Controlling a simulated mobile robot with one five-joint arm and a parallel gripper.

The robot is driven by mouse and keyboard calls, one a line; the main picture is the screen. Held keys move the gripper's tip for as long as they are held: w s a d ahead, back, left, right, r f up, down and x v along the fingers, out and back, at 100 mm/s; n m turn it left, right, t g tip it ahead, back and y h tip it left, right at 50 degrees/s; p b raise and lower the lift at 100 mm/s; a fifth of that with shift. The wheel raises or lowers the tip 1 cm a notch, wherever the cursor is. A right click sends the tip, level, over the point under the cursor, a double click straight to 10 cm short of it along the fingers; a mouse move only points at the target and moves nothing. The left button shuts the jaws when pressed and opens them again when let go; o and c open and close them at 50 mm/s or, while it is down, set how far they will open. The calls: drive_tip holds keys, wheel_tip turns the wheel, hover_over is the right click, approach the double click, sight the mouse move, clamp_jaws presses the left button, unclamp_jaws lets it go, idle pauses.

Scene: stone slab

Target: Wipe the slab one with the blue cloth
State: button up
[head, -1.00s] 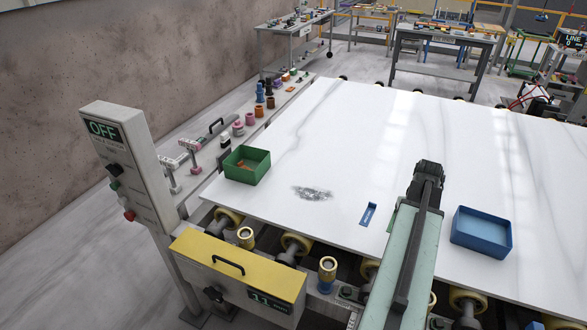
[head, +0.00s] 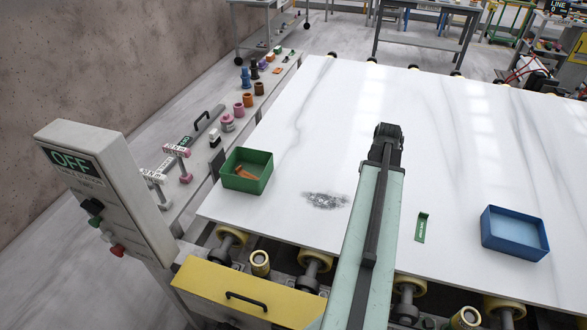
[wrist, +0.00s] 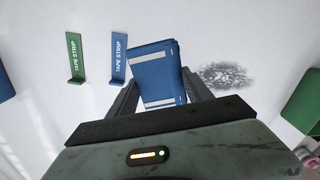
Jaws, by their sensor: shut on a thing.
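The white stone slab (head: 470,140) lies flat on rollers, with a dark grey smudge (head: 325,200) near its front left part. My gripper (wrist: 160,88) is shut on the folded blue cloth (wrist: 154,72), which has pale bands. In the wrist view the smudge (wrist: 226,76) is just right of the cloth and apart from it. I cannot tell whether the cloth touches the slab. In the head view the end of my arm (head: 387,145) is over the slab, right of the smudge, and the cloth is hidden.
A green bin (head: 246,182) with orange-brown pieces stands left of the smudge. A blue bin (head: 514,251) stands at the right. A green tape strip (head: 422,228) and a blue tape strip (wrist: 118,56) stand on the slab. The slab's far part is clear.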

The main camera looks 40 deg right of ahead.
drive_tip(key=shift+s, duration=0.25)
drive_tip(key=w+a+f+n+b, duration=0.1)
drive_tip(key=w+a, duration=0.5)
drive_tip(key=w, duration=0.6)
drive_tip(key=w+a+f+n+b, duration=0.1)
drive_tip(key=w+a, duration=0.5)
drive_tip(key=w, duration=0.6)
drive_tip(key=shift+a+f+n+b, duration=0.15)
drive_tip(key=shift+f+n+b, duration=0.25)
drive_tip(key=shift+f+b, duration=0.1)
